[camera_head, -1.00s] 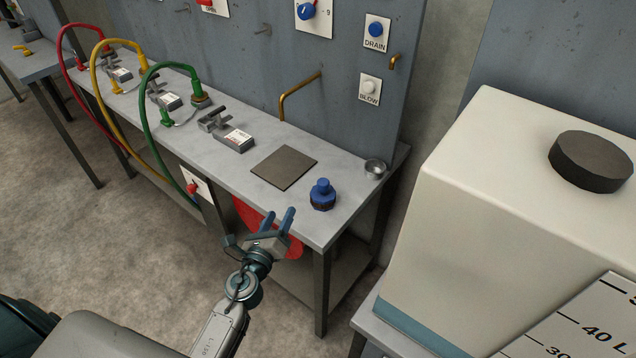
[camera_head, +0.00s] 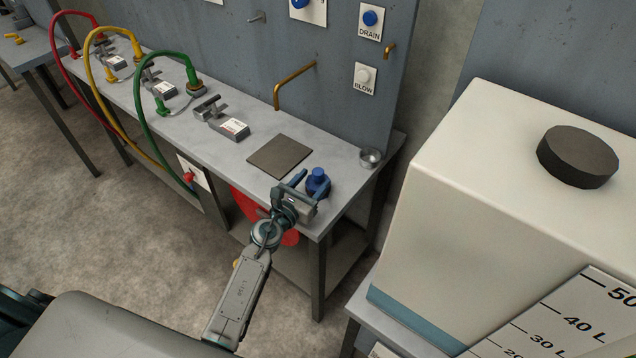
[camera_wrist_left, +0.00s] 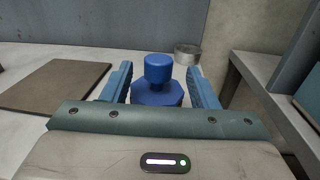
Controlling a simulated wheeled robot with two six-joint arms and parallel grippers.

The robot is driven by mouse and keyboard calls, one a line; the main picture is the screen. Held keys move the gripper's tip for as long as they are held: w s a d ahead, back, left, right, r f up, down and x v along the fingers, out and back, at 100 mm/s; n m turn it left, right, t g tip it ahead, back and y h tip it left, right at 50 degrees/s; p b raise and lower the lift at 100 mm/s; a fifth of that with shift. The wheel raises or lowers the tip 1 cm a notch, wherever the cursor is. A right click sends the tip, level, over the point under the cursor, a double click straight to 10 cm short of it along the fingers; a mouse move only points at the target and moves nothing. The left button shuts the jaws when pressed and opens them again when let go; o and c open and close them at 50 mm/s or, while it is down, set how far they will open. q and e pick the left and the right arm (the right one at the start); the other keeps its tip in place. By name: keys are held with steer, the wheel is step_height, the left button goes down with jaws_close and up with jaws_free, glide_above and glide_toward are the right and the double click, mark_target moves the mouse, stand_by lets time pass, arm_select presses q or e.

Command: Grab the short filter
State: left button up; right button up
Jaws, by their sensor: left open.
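The short filter appears to be the blue capped piece (camera_head: 318,181) standing upright on the bench near its front right corner. It has a round knob on top of a wider faceted body. My left gripper (camera_head: 312,184) is open, with its fingers reaching toward the piece at the bench's front edge. In the left wrist view the blue piece (camera_wrist_left: 158,82) stands between the two open blue fingers, with a gap at its upper part on each side. Its lower part is hidden behind the gripper body. My right gripper is not in view.
A dark square plate (camera_head: 280,156) lies on the bench to the left. A small metal cup (camera_head: 371,158) stands behind to the right. A large white tank (camera_head: 480,190) stands at the right. Clamps and coloured hoses occupy the left of the bench (camera_head: 225,160).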

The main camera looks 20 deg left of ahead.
mark_target(315, 176)
arm_select(q)
steer(key=x, duration=0.4)
steer(key=shift+a+r, duration=0.1)
steer(key=shift+r, duration=0.1)
steer(key=shift+s, duration=0.15)
jaws_close()
steer(key=shift+r, duration=0.1)
